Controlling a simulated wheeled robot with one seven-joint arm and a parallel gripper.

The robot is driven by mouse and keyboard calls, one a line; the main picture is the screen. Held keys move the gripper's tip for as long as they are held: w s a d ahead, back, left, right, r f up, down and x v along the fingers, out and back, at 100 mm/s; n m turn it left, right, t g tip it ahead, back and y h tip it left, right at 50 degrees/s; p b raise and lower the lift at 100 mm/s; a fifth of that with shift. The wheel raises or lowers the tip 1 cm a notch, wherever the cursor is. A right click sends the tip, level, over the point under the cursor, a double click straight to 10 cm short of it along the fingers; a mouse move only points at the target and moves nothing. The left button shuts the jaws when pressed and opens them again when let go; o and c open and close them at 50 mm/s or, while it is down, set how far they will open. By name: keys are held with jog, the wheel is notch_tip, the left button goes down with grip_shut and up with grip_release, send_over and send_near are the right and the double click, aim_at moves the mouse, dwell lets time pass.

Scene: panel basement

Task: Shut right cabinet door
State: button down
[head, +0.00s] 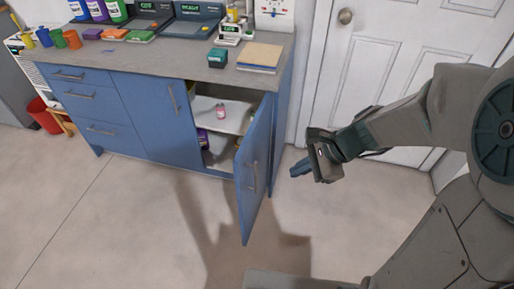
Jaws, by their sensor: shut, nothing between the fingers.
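The blue right cabinet door (254,172) stands wide open in the head view, swung out from the cabinet front toward me, with a metal bar handle on its face. Behind it the open compartment shows a white shelf (229,117) with a small pink-red bottle (221,112) on it and a few items below. The left cabinet door (155,115) is closed. My gripper (300,168) is shut and empty, in the air to the right of the open door, apart from it. Its fingers point left toward the door's outer face.
The grey countertop (190,68) holds bottles, cups, boxes and a stack of boards. A white door (405,50) with a round knob is behind my arm. A red bucket (44,116) stands at far left. The floor (130,215) before the cabinet is clear.

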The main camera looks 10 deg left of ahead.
jog(key=w+a+f+m+y+b, duration=0.2)
jog(key=w+a+f+m, duration=0.15)
jog(key=f+m, duration=0.25)
jog(key=b, duration=0.2)
send_near(241, 176)
jog(key=x, duration=0.5)
jog(key=shift+s+a+f+t, duration=0.1)
jog(key=shift+s+a+t, duration=0.2)
jog(key=shift+a, duration=0.05)
jog(key=shift+a, duration=0.1)
